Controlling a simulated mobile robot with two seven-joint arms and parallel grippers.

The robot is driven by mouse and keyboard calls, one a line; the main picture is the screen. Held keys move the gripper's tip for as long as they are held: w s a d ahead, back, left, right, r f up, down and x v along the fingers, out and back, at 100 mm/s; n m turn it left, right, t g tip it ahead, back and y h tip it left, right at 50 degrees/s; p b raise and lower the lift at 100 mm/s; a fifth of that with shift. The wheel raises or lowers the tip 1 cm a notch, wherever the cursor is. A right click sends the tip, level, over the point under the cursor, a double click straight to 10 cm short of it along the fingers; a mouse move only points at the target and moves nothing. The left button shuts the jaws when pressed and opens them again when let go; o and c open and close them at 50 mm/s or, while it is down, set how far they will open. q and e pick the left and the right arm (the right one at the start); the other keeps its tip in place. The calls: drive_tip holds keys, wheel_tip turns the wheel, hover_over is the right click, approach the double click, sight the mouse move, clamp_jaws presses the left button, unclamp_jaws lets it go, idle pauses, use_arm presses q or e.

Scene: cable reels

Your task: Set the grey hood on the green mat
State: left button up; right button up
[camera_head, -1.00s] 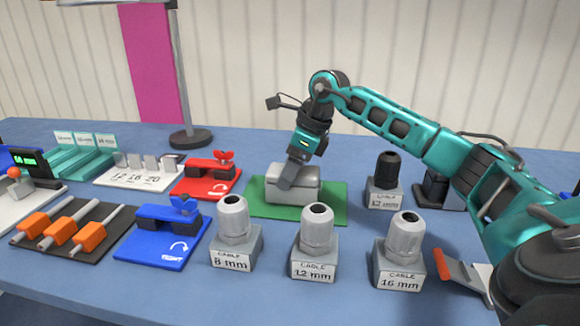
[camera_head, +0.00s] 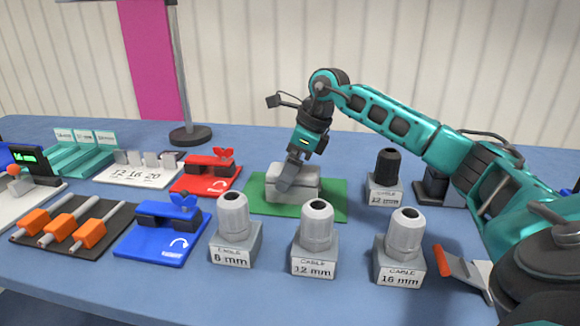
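The grey hood (camera_head: 306,189) is a light grey block resting on the green mat (camera_head: 330,210) in the middle of the table. My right gripper (camera_head: 284,184) reaches down from above at the hood's left part. Its fingertips overlap the hood in the picture. I cannot tell whether the fingers are closed on it or apart. My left gripper is not in view.
Grey cable glands labelled 8 mm (camera_head: 234,230), 12 mm (camera_head: 316,240) and 16 mm (camera_head: 400,247) stand in front of the mat. A black-topped gland (camera_head: 385,178) stands to its right. Red (camera_head: 208,177) and blue (camera_head: 160,232) clamp fixtures lie left.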

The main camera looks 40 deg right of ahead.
drive_tip(key=shift+r, duration=0.2)
use_arm(q)
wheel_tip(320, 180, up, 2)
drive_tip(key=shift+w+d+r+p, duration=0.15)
drive_tip(key=shift+p, duration=0.75)
use_arm(e)
drive_tip(key=v, duration=1.2)
drive_tip(key=shift+s+r, duration=0.15)
drive_tip(key=shift+r, duration=0.1)
drive_tip(key=shift+d, duration=0.1)
